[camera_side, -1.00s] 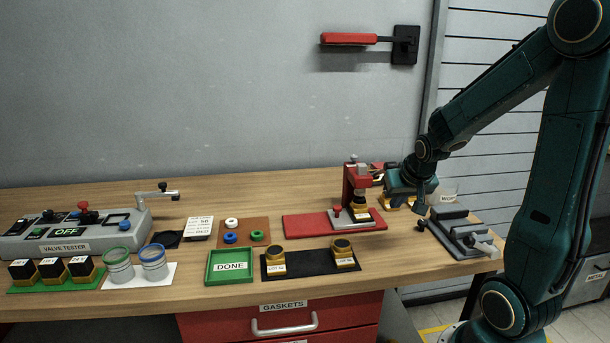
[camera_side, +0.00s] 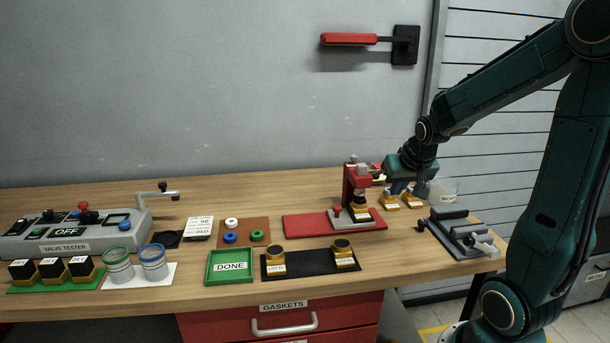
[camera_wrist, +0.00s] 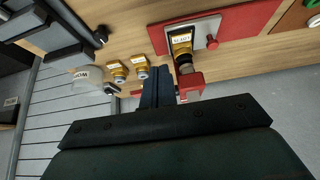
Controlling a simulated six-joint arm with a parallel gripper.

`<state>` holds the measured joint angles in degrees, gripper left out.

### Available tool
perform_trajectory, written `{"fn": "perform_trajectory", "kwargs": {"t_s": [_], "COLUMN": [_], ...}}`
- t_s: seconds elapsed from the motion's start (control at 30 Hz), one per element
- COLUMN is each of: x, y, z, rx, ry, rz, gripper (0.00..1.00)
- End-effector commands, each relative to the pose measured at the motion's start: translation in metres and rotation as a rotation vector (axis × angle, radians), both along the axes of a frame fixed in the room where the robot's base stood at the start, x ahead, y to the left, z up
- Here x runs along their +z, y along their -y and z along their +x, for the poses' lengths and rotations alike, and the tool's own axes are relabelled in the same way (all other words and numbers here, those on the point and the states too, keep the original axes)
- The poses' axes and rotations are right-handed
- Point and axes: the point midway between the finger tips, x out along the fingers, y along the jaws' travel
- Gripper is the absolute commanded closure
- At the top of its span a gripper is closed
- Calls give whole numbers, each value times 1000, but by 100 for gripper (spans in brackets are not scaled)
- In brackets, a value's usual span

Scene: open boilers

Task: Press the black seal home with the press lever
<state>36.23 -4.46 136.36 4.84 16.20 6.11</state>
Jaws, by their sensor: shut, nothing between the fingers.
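The red press (camera_side: 355,185) stands at the back right of the bench on a red base plate (camera_side: 305,226). A brass valve body with a white label (camera_side: 360,213) sits under its ram; it also shows in the wrist view (camera_wrist: 181,42). I cannot make out the black seal at the press. A small red piece, perhaps the lever's grip (camera_wrist: 135,92), shows beside my fingers; the rest of the lever is unclear. My gripper (camera_side: 396,189) is shut and empty, just right of the press; its dark fingers (camera_wrist: 158,72) are together in the wrist view.
Two brass parts (camera_wrist: 117,70) (camera_wrist: 141,68) and a clear labelled cup (camera_side: 442,189) stand close to my gripper. A grey vise (camera_side: 460,235) is at the right edge. A black mat (camera_side: 310,264) with two brass bodies and a green DONE tray (camera_side: 230,281) lie in front.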

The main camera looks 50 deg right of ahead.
Motion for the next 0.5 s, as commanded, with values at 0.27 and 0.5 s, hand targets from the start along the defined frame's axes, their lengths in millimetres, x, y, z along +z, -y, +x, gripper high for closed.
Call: {"fn": "perform_trajectory", "kwargs": {"t_s": [0.27,0.5], "x": [32,58], "y": [-9,-21], "z": [-9,-20], "rx": [1,0], "ry": [3,4], "rz": [-3,-4], "gripper": [100,100]}}
